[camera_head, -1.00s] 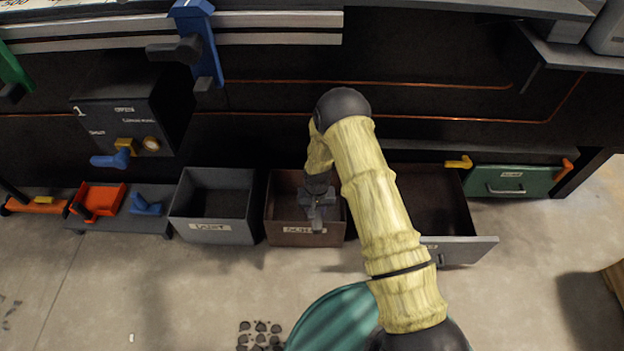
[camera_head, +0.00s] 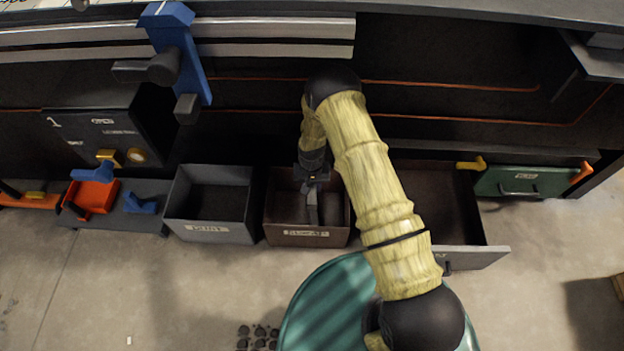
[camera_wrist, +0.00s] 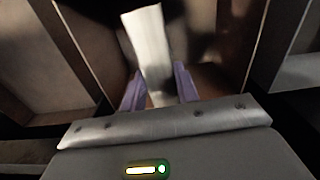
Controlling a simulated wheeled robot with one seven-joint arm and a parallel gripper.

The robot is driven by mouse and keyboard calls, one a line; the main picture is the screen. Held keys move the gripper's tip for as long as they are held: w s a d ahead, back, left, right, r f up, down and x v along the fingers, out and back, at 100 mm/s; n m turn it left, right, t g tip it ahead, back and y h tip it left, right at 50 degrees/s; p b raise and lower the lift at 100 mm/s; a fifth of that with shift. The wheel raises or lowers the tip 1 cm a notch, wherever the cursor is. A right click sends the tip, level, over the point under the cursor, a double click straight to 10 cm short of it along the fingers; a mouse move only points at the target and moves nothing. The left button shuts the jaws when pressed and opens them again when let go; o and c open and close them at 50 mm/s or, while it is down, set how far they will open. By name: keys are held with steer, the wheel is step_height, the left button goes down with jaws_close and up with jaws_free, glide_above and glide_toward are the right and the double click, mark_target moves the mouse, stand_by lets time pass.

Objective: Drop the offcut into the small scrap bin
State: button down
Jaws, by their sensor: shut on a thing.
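The offcut (camera_wrist: 149,45) is a pale, flat strip standing out from between my fingers in the wrist view. My gripper (camera_wrist: 160,88) is shut on it, with a purple-grey finger at each side. In the head view my gripper (camera_head: 312,195) points down over the open brown scrap bin (camera_head: 304,237), its fingertips at or inside the bin's opening. The offcut shows there only as a dark narrow shape that I cannot separate clearly from the fingers. The bin's walls surround the offcut in the wrist view. Whether the offcut touches the bin's floor cannot be told.
A grey bin (camera_head: 210,228) stands close on the left of the scrap bin. An open drawer (camera_head: 470,257) sticks out on the right. A round green container (camera_head: 325,305) stands in front. A blue clamp (camera_head: 178,50) hangs at upper left.

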steer(key=shift+s+d, duration=0.15)
steer(key=shift+d, duration=0.05)
steer(key=shift+f, duration=0.1)
step_height(320, 180, down, 6)
steer(key=b, duration=0.5)
steer(key=c, duration=1)
jaws_free()
steer(key=shift+o, duration=0.2)
steer(key=shift+r, duration=0.2)
